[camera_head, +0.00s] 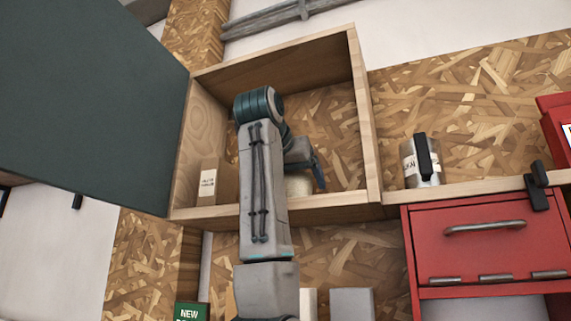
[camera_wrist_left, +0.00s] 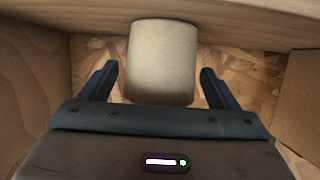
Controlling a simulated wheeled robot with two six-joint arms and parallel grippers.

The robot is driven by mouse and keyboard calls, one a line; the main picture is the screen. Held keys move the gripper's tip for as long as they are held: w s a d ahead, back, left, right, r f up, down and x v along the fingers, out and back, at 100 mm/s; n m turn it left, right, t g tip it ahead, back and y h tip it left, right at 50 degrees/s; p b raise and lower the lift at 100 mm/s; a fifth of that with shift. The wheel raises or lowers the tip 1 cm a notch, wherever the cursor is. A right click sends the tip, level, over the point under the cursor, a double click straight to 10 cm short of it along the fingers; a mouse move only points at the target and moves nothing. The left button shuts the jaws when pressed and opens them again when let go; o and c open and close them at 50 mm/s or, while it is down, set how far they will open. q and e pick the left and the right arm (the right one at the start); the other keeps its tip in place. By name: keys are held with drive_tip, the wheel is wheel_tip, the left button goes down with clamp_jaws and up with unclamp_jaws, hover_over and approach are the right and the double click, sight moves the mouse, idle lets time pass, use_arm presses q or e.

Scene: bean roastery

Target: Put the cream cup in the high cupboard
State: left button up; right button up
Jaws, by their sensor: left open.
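The cream cup (camera_head: 299,186) is inside the open wooden high cupboard (camera_head: 362,120), low down near its floor, partly hidden by my left arm. In the left wrist view the cup (camera_wrist_left: 161,62) lies between the two fingers of my left gripper (camera_wrist_left: 158,85), with a gap on each side. My left gripper (camera_head: 314,177) is open inside the cupboard, and its fingers are mostly hidden in the head view. The cupboard's dark door (camera_head: 85,100) stands open to the left. My right gripper is not in view.
A brown box (camera_head: 209,182) with a label stands at the left inside the cupboard. A labelled canister (camera_head: 420,163) stands on the ledge to the right, above a red metal cabinet (camera_head: 480,245). The cupboard's right side wall is close to the gripper.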

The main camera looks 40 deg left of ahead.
sight(291, 174)
use_arm(q)
drive_tip(key=b+v, duration=0.2)
drive_tip(key=v, duration=0.1)
drive_tip(key=b+v, duration=0.1)
drive_tip(key=b, duration=0.1)
drive_tip(key=shift+s+d+f, duration=0.2)
drive_tip(key=shift+s, duration=0.25)
drive_tip(key=b+v, duration=0.2)
drive_tip(key=v, duration=0.5)
drive_tip(key=shift+r, duration=0.25)
drive_tip(key=shift+w, duration=0.1)
